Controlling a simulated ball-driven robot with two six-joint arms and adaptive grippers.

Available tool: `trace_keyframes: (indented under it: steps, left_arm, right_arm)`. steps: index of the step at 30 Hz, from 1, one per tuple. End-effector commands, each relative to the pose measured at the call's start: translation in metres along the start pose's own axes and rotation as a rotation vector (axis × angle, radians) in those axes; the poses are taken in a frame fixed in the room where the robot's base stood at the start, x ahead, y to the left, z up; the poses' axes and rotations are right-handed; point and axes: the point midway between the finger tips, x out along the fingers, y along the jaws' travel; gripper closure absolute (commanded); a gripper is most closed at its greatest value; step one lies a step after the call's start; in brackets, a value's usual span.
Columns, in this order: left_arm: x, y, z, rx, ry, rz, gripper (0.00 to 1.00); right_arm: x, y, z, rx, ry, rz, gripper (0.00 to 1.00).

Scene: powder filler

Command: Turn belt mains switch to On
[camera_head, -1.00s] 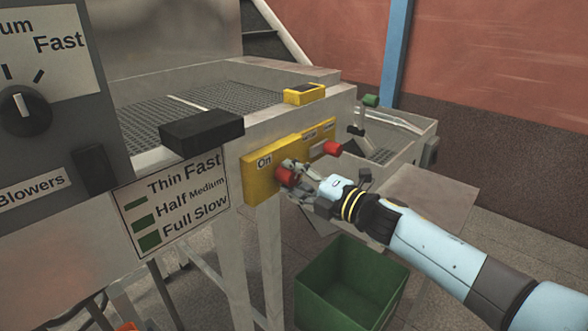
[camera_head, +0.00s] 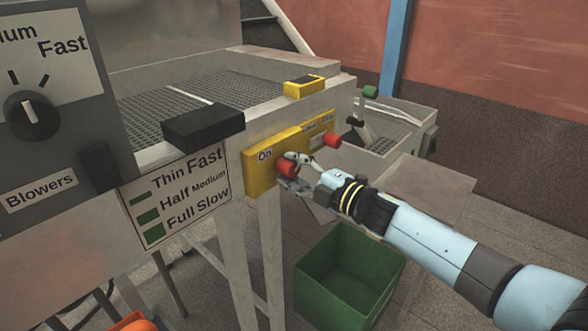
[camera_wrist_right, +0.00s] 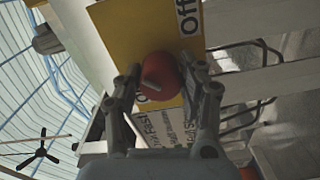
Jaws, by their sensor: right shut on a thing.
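The belt switch is a red knob (camera_head: 286,167) on the front of a yellow panel (camera_head: 257,178), just below and right of its "On" label. My right gripper (camera_head: 291,170) reaches in from the right and is shut on this knob. In the right wrist view the red knob (camera_wrist_right: 161,73) sits between the two fingers of my right gripper (camera_wrist_right: 165,84). There, an "Off" label (camera_wrist_right: 187,14) shows above right of the knob, and a partly hidden label lies below it. My left gripper is not in view.
A second red knob (camera_head: 332,140) sticks out from the panel just right of my gripper. A green bin (camera_head: 350,275) stands on the floor below. A grey control box with a blower dial (camera_head: 31,115) is at the left.

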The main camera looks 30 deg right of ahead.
Motion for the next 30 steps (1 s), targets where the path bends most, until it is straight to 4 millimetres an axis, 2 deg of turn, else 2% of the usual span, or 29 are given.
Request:
trace_keyframes:
  steps: [4,5,9,10,20,23,30]
  left_arm:
    - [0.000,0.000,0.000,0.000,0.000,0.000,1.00]
    - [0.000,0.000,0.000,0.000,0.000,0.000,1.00]
    - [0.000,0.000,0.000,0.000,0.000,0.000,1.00]
    - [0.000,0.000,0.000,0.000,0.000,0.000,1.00]
    - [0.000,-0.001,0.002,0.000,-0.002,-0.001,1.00]
    - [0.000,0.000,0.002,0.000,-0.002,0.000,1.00]
    - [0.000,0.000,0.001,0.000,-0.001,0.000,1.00]
  right_arm:
    - [0.000,0.000,0.001,0.001,-0.003,-0.001,0.92]
    - [0.000,0.000,0.001,0.001,-0.003,-0.001,0.57]
    - [0.000,0.000,0.001,0.000,-0.002,-0.001,0.39]
    - [0.000,0.000,0.001,0.000,-0.002,-0.001,0.37]
    - [-0.005,-0.001,0.001,-0.001,-0.001,-0.001,0.37]
    - [-0.019,-0.001,0.001,-0.003,-0.001,-0.003,0.37]
    - [-0.073,-0.002,0.001,-0.003,-0.001,-0.006,0.37]
